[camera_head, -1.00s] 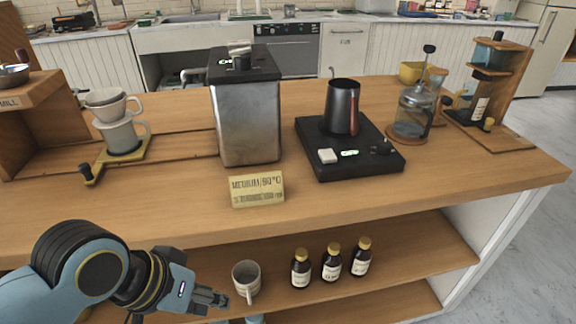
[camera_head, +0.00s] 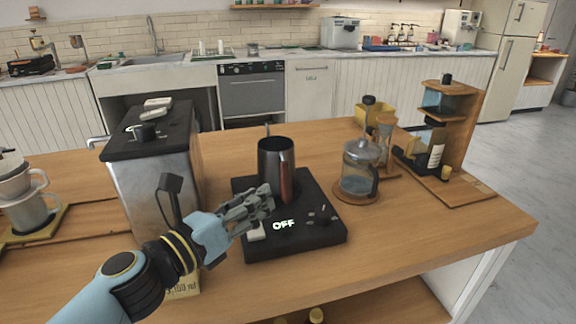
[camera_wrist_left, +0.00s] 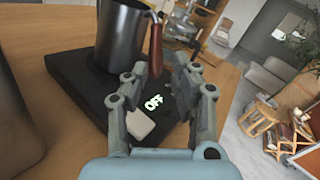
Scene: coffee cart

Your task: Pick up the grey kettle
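The grey kettle (camera_head: 270,160) is a dark, upright metal vessel with a brown wooden handle (camera_head: 287,184) facing the front. It stands on a black hot plate (camera_head: 308,236) whose display reads OFF. The kettle (camera_wrist_left: 118,38) and its handle (camera_wrist_left: 155,45) also show in the left wrist view, with the kettle's top cut off. My left gripper (camera_head: 266,196) is open just in front of the handle. In the left wrist view its fingers (camera_wrist_left: 162,76) are apart with nothing held between them, and the handle is ahead of the gap. My right gripper is not in view.
A metal box (camera_head: 160,185) with a black lid stands close to the left of my arm. A glass press (camera_head: 358,170) on a round coaster is right of the hot plate. A wooden tower (camera_head: 450,140) stands farther right. The counter's front right is clear.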

